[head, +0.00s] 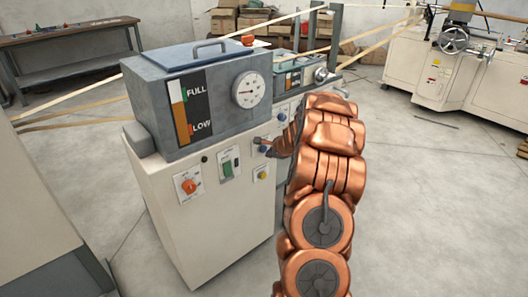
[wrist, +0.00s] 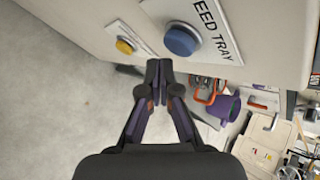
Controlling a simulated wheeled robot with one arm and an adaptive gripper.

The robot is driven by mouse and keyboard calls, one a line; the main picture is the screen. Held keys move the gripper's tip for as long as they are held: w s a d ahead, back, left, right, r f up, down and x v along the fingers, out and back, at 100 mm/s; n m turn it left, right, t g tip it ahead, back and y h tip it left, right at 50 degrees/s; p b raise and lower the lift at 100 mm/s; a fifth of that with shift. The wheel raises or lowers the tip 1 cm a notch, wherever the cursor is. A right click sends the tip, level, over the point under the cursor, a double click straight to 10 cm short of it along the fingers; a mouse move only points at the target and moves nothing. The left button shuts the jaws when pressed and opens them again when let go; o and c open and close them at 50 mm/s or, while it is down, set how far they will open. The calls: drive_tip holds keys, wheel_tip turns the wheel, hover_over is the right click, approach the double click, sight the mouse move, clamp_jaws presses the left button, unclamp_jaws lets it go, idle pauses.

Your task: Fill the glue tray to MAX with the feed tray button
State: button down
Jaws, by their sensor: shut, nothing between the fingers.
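In the wrist view, the blue feed tray button (wrist: 181,40) sits on a white plate lettered "EED TRAY", the first letter cut off. My gripper (wrist: 158,68) is shut and empty, its fingertips just below the button and apparently close to the panel. Whether they touch it I cannot tell. In the head view my gripper (head: 259,141) is at the front of the cream cabinet and partly covers the button's plate. Behind the grey tank stands a lower greenish unit (head: 290,78), possibly the glue tray; its level mark is too small to read.
The grey tank (head: 165,125) carries a FULL/LOW gauge (head: 193,105) and a round dial (head: 251,90). An orange knob (head: 189,186), green switch (head: 227,166) and yellow button (head: 262,174) are on the cabinet (head: 215,225). Open floor lies to the right.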

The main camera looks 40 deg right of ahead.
drive_tip(key=shift+s+r+b, duration=0.1)
drive_tip(key=shift+s+b, duration=0.75)
drive_tip(key=shift+s, duration=1.65)
drive_tip(key=shift+a+b, duration=0.15)
drive_tip(key=shift+b, duration=0.3)
idle(0.5)
drive_tip(key=shift+s+b, duration=1.85)
drive_tip(key=shift+b, duration=2.1)
